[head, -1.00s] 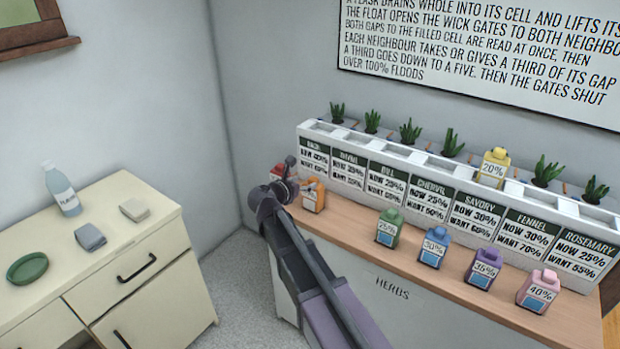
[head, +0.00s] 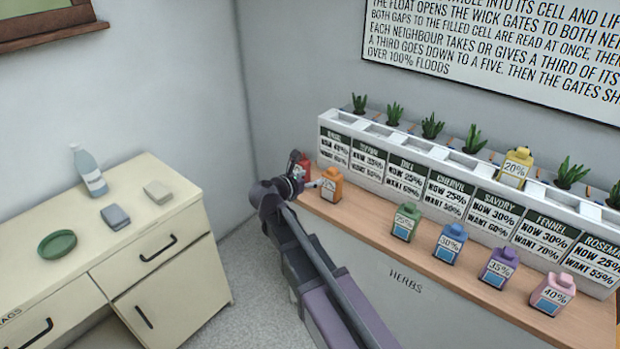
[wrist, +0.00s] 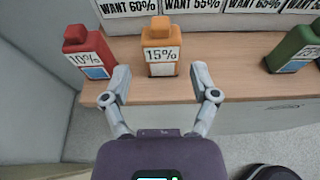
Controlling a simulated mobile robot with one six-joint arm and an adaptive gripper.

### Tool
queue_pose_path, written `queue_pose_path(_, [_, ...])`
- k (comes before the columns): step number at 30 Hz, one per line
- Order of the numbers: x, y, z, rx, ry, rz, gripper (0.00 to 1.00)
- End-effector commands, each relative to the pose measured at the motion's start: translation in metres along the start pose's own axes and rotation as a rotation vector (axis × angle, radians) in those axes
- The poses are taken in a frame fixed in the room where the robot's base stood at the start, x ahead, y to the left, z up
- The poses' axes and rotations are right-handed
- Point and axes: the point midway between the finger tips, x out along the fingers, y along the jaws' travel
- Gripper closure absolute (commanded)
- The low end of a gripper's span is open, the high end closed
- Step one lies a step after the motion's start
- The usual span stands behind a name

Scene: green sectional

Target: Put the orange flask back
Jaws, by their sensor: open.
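The orange flask (head: 332,187), labelled 15%, stands upright on the wooden counter ledge in front of the left end of the white planter. In the wrist view the orange flask (wrist: 161,47) is centred just beyond my fingertips. My gripper (wrist: 160,84) is open and empty, its two fingers spread to either side of the flask's line. In the head view my gripper (head: 307,172) is at the ledge's left end, left of the orange flask. The red flask (wrist: 88,52), labelled 10%, stands close to its left and is partly hidden by my gripper in the head view.
Green (head: 406,222), blue (head: 449,244), purple (head: 498,268) and pink (head: 552,292) flasks stand along the ledge to the right. A yellow flask (head: 515,168) sits on the planter (head: 330,122). A cream cabinet (head: 190,190) is at the left.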

Motion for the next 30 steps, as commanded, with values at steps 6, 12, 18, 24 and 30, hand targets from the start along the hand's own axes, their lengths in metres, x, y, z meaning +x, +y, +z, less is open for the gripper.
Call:
queue_pose_path(6, [0.0, 0.0, 0.0, 0.0, 0.0, 0.0, 0.23])
queue_pose_path(12, [0.002, -0.003, -0.001, 0.016, 0.008, -0.006, 0.23])
queue_pose_path(18, [0.016, -0.032, -0.011, 0.164, 0.08, -0.061, 0.23])
queue_pose_path(24, [0.039, -0.091, -0.035, 0.503, 0.226, -0.208, 0.23])
queue_pose_path(30, [0.052, -0.157, -0.066, 0.932, 0.371, -0.444, 0.23])
